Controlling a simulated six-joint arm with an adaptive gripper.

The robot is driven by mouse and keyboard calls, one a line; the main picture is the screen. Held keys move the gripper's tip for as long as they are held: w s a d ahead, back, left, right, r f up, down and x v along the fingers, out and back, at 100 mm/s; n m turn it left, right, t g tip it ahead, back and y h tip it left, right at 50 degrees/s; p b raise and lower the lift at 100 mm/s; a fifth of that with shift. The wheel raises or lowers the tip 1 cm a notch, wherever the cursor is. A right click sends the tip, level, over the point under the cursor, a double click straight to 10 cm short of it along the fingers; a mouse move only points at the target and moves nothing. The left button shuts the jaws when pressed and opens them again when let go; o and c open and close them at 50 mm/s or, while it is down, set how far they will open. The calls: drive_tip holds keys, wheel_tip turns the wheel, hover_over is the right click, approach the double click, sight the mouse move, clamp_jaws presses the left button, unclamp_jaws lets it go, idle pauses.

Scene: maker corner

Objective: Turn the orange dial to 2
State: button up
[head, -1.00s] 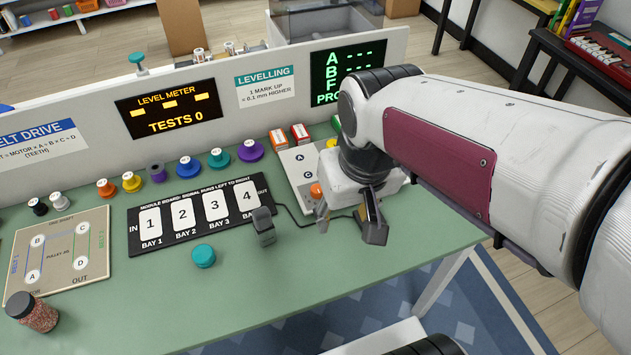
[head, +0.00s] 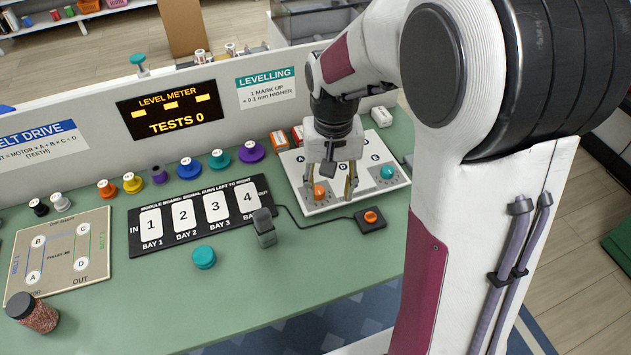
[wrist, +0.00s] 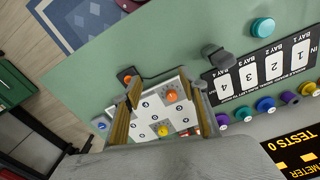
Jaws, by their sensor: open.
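The orange dial (head: 319,190) sits at the front left of a white panel (head: 320,210) on the green table. It also shows in the wrist view (wrist: 171,96), where a small mark beside it is too small to read. My gripper (head: 329,190) points down over the panel, open and empty. One finger is near the left side of the orange dial and the other is to its right. In the wrist view the dial appears between the fingers (wrist: 158,86), nearer the right one. I cannot tell whether either finger touches it, or which number it points to.
The panel also carries a teal dial (head: 387,172) and a yellow dial (wrist: 163,130). The module board (head: 198,224) lies left. The upright partition stands behind.

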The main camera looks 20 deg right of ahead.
sight(318, 190)
drive_tip(key=w+d+f+m, duration=0.1)
drive_tip(key=w+f, duration=0.2)
drive_tip(key=w, duration=0.1)
drive_tip(key=w+d+f+m, duration=0.1)
drive_tip(key=w+f+m, duration=0.1)
drive_tip(key=w, duration=0.3)
drive_tip(key=w+d+f+m, duration=0.1)
drive_tip(key=w+f+m, duration=0.1)
drive_tip(key=w+f, duration=0.2)
drive_tip(key=shift+w+f, duration=0.15)
drive_tip(key=shift+w, duration=0.45)
drive_tip(key=shift+m, duration=0.5)
drive_tip(key=shift+f, duration=3.8)
drive_tip(key=c, duration=1.1)
